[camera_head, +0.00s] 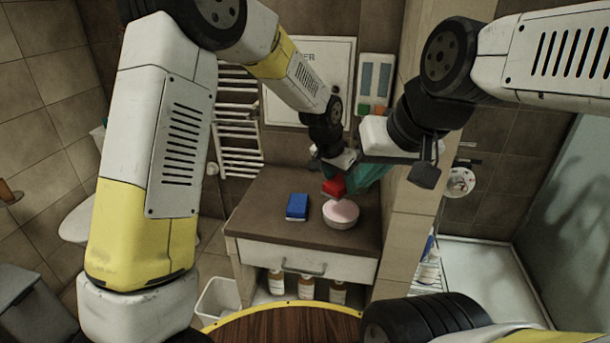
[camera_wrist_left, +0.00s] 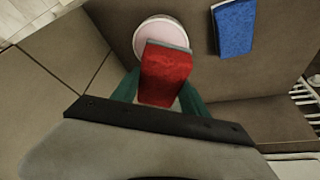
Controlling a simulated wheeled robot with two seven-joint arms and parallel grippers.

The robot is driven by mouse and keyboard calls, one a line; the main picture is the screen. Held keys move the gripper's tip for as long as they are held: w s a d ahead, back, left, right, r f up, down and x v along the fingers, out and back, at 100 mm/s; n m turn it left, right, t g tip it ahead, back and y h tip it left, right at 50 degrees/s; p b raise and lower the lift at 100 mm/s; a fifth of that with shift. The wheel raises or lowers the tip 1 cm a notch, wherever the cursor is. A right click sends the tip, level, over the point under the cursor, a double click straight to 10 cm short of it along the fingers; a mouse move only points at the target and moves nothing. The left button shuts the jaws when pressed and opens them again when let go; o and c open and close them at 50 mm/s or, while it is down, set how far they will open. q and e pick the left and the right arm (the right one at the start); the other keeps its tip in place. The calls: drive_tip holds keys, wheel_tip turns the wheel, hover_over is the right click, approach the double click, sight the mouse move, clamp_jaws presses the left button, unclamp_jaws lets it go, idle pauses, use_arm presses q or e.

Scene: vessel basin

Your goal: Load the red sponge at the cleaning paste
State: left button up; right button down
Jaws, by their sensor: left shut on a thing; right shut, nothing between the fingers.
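The red sponge (camera_head: 334,187) is in my left gripper (camera_head: 335,178), held above the counter at the back left edge of the paste dish. In the left wrist view the sponge (camera_wrist_left: 166,75) sits between green fingers (camera_wrist_left: 160,92) and covers part of the dish. The cleaning paste (camera_head: 341,211) is a pink surface in a round white dish; it also shows in the left wrist view (camera_wrist_left: 158,32). I cannot tell whether the sponge touches the paste. My right gripper (camera_head: 366,180) has teal fingers, shut and empty, just right of the sponge.
A blue sponge (camera_head: 297,206) lies on the brown counter (camera_head: 265,222), left of the dish. A wall pillar (camera_head: 412,200) stands close on the right. Several bottles (camera_head: 306,286) stand under the drawer. The counter's left part is clear.

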sight(344, 208)
use_arm(q)
drive_tip(key=shift+s+d, duration=0.1)
drive_tip(key=shift+d, duration=0.25)
drive_tip(key=shift+d+f, duration=0.1)
drive_tip(key=shift+f, duration=2.85)
drive_tip(key=shift+f, duration=0.5)
drive_tip(key=shift+r, duration=0.1)
drive_tip(key=shift+r, duration=3.45)
